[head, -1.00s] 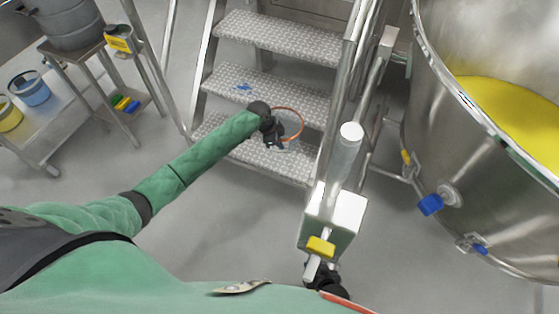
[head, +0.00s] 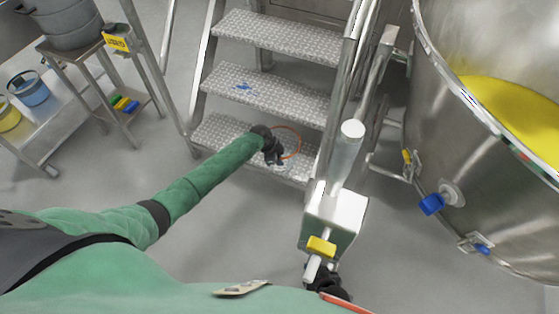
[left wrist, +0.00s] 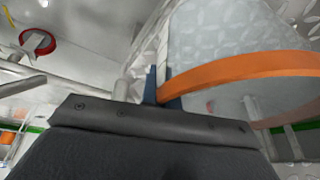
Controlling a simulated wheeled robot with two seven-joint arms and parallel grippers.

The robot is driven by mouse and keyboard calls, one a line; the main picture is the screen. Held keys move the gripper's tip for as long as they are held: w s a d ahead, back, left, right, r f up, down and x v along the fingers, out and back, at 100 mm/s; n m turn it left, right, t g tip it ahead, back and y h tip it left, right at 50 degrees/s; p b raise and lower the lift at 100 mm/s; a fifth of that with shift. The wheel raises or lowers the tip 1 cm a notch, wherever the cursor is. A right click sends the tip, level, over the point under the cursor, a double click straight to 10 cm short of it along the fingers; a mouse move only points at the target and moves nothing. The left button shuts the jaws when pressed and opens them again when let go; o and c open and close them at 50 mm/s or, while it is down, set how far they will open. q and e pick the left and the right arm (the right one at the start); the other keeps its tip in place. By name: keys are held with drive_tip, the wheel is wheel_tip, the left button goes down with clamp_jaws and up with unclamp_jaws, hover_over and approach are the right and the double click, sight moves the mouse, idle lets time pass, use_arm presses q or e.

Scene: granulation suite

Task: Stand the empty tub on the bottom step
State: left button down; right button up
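The empty tub is see-through with an orange rim (head: 297,133). In the head view it is over the bottom step (head: 225,133), the lowest tread plate of the metal steps. I cannot tell whether its base touches the tread. My left gripper (head: 273,157) is at the tub's near left side, shut on its rim. In the left wrist view the orange rim (left wrist: 235,70) runs right from beside a blue-grey finger, with patterned plate behind the clear wall. My right gripper (head: 326,284) is a dark shape at the bottom; its fingers are not clear.
A large steel vessel (head: 440,150) with yellow contents fills the right. A rack with buckets (head: 30,90) is at left. Grey floor is clear before the steps.

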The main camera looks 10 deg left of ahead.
use_arm(q)
drive_tip(key=c, duration=1.7)
unclamp_jaws()
